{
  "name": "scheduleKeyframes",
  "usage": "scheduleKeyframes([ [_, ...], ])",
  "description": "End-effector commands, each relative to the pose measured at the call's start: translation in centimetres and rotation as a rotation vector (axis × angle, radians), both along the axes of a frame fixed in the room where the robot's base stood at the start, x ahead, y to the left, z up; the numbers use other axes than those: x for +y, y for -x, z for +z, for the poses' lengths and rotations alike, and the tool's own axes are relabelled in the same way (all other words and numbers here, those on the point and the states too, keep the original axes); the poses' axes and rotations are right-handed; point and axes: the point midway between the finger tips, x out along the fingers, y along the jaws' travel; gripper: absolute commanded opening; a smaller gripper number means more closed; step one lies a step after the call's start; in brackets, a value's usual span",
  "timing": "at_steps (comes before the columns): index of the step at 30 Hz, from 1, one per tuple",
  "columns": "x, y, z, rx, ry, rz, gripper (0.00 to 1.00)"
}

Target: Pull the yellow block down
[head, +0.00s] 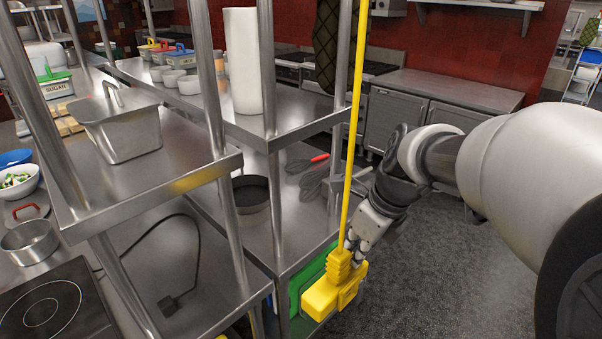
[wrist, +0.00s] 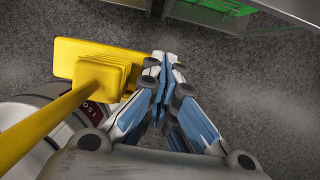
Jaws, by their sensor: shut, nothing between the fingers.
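The yellow block (head: 333,289) hangs at the lower end of a yellow cord (head: 352,130) in the head view, in front of the steel shelving. In the wrist view the block (wrist: 102,68) is at the left, with the cord (wrist: 50,122) running from it toward the lower left. My gripper (head: 355,250) is beside the block, on its right and slightly above in the head view. In the wrist view my gripper's fingertips (wrist: 160,65) are together, close to the block's right side, with nothing between them. Whether the fingers touch the block cannot be told.
Steel shelves (head: 150,175) stand to the left, bearing a steel container (head: 117,125) and a paper roll (head: 243,62). A green item (head: 312,275) is on a low shelf behind the block. A steel counter (head: 440,90) stands at the back. The grey floor (head: 440,260) is open at the right.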

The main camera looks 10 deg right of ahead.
Motion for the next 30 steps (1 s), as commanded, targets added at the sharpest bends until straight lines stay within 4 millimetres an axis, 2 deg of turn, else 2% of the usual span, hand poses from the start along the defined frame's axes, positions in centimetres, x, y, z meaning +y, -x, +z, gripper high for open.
scheduleKeyframes([
  [22,0.0,0.0,5.5,-0.001,0.0,0.0,0.0],
  [30,-0.6,0.6,6.0,-0.003,0.0,-0.005,0.0],
])
